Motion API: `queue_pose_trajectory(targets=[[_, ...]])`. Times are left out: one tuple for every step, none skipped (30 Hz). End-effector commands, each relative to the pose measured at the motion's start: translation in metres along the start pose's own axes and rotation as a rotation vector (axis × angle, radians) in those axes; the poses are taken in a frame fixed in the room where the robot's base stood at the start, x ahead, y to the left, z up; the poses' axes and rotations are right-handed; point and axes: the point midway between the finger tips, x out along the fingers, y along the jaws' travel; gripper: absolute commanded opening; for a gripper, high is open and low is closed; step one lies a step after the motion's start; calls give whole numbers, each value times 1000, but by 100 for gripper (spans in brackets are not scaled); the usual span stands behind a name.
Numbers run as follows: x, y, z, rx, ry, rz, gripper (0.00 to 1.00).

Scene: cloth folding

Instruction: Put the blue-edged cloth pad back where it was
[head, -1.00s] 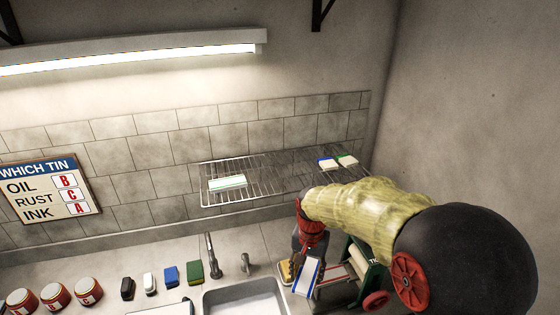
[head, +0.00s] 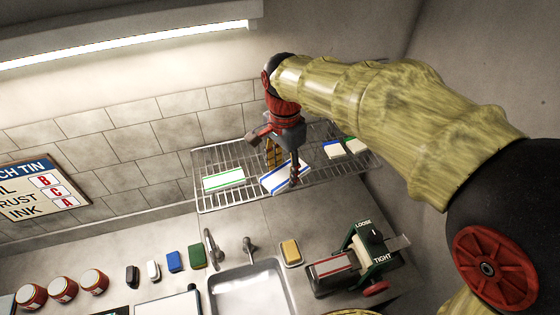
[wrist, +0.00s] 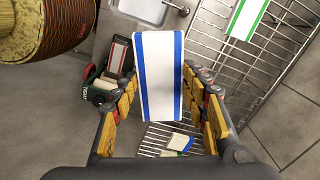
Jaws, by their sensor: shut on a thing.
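The blue-edged cloth pad (head: 278,180) is a flat white strip with blue borders, held between the fingers of my gripper (head: 284,164). It is tilted over the wire rack (head: 238,203), near the middle. In the wrist view the pad (wrist: 158,75) runs lengthwise between the yellow finger pads. I cannot tell whether it touches the rack wires. A green-edged white pad (head: 223,179) lies to its left on the rack. A folded blue-edged pad (head: 334,150) and a folded green-edged pad (head: 356,148) lie to its right.
Below the rack are a sink (head: 250,290), a tap (head: 212,250), a yellow sponge (head: 291,252) and a wringer marked LOOSE and TIGHT (head: 365,245). Several tins and blocks stand at the left. The rack between the left pad and the held pad is narrow but bare.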

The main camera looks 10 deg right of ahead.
Motion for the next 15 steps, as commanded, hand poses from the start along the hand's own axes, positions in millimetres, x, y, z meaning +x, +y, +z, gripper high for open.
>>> queue_pose_trajectory(targets=[[4, -9, -7, 2, -1, 4, 15], [7, -15, -11, 1, -1, 3, 15], [11, -22, -16, 0, -1, 4, 15], [14, -28, -20, 0, -1, 4, 15], [17, -34, -24, 0, -1, 3, 15], [21, -40, -29, 1, -1, 3, 15], [24, -46, -33, 1, -1, 3, 15], [26, -51, -36, 1, -1, 3, 15], [30, -58, -41, 0, -1, 3, 15], [36, -62, -44, -1, -1, 4, 15], [42, -65, -46, -1, -2, 4, 15], [50, -70, -50, -1, -2, 5, 15], [55, -74, -52, -1, -1, 3, 15], [59, -77, -54, -1, -1, 3, 15], [65, -81, -57, -1, -1, 2, 15]])
